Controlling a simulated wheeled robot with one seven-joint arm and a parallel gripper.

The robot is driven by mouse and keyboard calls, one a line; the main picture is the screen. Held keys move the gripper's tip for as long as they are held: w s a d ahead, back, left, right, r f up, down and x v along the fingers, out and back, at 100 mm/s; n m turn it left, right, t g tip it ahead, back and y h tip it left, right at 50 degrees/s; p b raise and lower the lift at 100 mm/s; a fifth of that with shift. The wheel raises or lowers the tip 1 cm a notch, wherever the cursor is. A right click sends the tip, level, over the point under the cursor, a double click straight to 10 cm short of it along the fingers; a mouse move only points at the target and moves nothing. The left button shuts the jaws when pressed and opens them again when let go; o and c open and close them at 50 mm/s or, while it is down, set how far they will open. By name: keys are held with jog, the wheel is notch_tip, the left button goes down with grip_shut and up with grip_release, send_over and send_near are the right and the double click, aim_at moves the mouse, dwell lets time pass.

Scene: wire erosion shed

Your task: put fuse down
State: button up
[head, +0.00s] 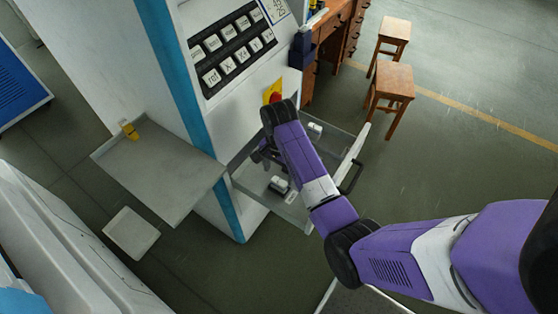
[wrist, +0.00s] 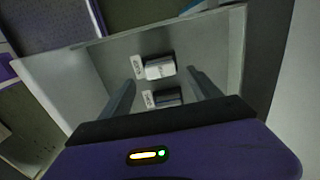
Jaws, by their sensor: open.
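An open grey drawer (head: 298,212) sticks out of the machine's front; its wall (wrist: 88,85) also shows in the wrist view. Inside lie a white block (wrist: 160,67) and, nearer, a darker block with a pale top (wrist: 166,96), each with a small white label at its left. They look like fuses, but I cannot tell for sure. My gripper (wrist: 161,77) is open over the drawer, with the blocks seen between its fingers and nothing visibly held. In the head view my gripper (head: 268,157) is partly hidden by my arm. A dark and white block (head: 279,184) shows beside it.
A grey shelf (head: 160,175) juts out left of the drawer, with a small yellow and dark object (head: 129,129) on its far edge. The machine's keypad (head: 232,50) and a red button (head: 275,98) are above the drawer. Two wooden stools (head: 393,82) stand behind right.

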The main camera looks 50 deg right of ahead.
aim_at(279, 181)
notch_tip(279, 181, up, 7)
jog(key=shift+f, duration=0.15)
dwell(0.7)
